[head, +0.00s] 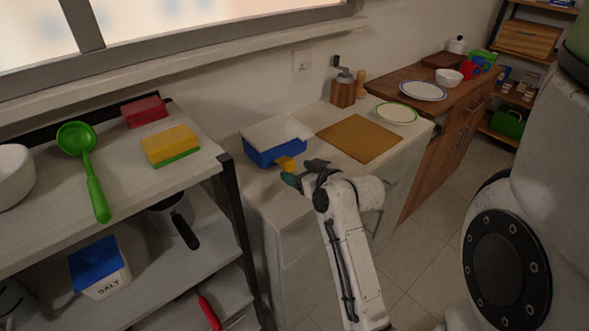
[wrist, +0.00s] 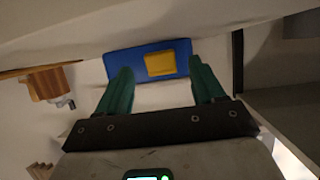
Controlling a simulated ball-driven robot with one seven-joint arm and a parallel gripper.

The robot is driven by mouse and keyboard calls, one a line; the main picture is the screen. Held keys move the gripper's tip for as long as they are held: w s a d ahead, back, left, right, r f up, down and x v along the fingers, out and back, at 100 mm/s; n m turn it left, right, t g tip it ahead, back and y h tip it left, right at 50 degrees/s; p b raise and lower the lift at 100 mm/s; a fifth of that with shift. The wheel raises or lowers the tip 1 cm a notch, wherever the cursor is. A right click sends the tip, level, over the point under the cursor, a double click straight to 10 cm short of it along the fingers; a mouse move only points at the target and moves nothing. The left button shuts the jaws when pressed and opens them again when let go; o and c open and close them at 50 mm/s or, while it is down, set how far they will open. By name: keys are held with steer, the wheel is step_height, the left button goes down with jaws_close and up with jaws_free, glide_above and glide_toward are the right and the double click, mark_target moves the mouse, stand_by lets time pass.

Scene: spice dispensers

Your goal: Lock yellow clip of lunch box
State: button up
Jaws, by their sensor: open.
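The lunch box (head: 276,152) has a blue body and a whitish lid (head: 275,132) and sits on the light counter. Its yellow clip (head: 287,163) is on the front side and appears to stick outward from the box. In the wrist view the clip (wrist: 160,63) shows against the blue box wall (wrist: 124,64), between my fingers. My gripper (head: 303,173) is just in front of the clip, with green fingers spread. In the wrist view my gripper (wrist: 160,68) is open and empty. I cannot tell whether a finger touches the clip.
A brown board (head: 360,138) lies right of the box, with a plate (head: 396,113) and a wooden grinder (head: 343,92) behind. A shelf at left holds a green ladle (head: 90,175) and a yellow sponge (head: 170,143). The wall and window sill are behind.

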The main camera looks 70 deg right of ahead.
mark_target(285, 165)
steer(key=shift+x, duration=1.3)
steer(key=shift+c, duration=0.3)
